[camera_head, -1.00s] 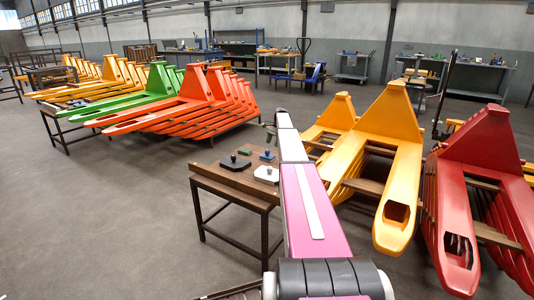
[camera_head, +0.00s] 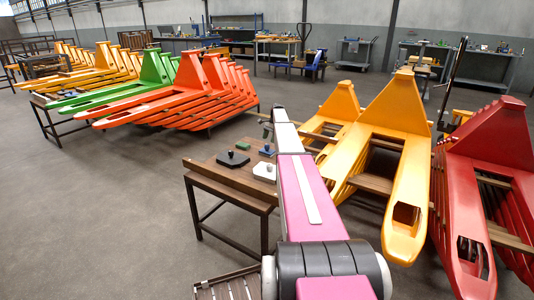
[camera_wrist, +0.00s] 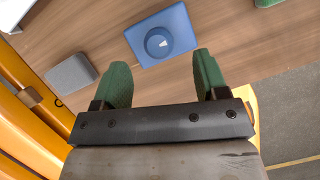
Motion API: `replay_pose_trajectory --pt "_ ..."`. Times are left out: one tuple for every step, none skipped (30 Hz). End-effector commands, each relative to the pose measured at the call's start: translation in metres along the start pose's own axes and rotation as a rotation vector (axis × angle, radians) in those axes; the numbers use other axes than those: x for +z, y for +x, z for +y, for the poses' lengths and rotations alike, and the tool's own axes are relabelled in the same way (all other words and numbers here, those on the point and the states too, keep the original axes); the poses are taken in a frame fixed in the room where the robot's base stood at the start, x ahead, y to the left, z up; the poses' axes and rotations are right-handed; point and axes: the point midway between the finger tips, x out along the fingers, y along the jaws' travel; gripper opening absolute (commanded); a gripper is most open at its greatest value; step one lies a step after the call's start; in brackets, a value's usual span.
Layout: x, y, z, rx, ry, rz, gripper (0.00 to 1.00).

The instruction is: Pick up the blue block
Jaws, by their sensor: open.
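The blue block (camera_wrist: 178,50) is a flat blue plate with a round knob on top. It lies on the brown wooden table (camera_wrist: 100,32), just beyond my fingertips in the wrist view. It also shows small in the head view (camera_head: 267,150), near the end of my arm. My gripper (camera_wrist: 157,72) has two green fingers spread apart, with nothing between them. The block lies ahead of the gap between the fingers, and no contact is visible. In the head view my gripper (camera_head: 267,132) is small and partly hidden by the arm.
A grey block (camera_wrist: 72,74) lies left of my fingers. A black plate (camera_head: 233,159), a green block (camera_head: 243,145) and a white plate (camera_head: 264,171) share the table. Yellow pallet-jack forks (camera_head: 402,125) stand close on the right. Open floor (camera_head: 80,210) lies left.

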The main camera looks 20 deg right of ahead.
Motion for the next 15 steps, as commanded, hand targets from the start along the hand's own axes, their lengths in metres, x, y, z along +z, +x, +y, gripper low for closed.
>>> replay_pose_trajectory --pt "0.0 0.003 0.0 0.0 0.0 0.0 0.67" --pt "0.001 0.005 0.0 0.0 0.0 0.0 0.67" --pt "0.001 0.009 0.001 0.0 0.0 0.0 0.67" --pt "0.001 0.012 0.001 0.001 0.0 -0.001 0.67" --pt "0.001 0.016 0.001 0.001 0.0 -0.001 0.67" --pt "0.002 0.022 0.002 0.001 0.0 -0.001 0.67" --pt "0.002 0.026 0.002 0.001 0.0 -0.001 0.67" --pt "0.002 0.031 0.002 0.001 0.0 -0.001 0.67" --pt "0.001 0.037 0.002 0.001 0.0 -0.001 0.67" --pt "0.001 0.041 0.002 0.001 0.0 -0.001 0.67" --pt "0.001 0.044 0.002 0.001 -0.001 -0.001 0.67" --pt "0.001 0.048 0.001 0.0 -0.001 0.0 0.67" --pt "0.001 0.049 0.001 0.0 -0.001 0.0 0.67" --pt "0.001 0.05 0.001 0.0 -0.001 0.0 0.67" --pt "0.001 0.05 0.001 0.0 -0.001 0.0 0.67"
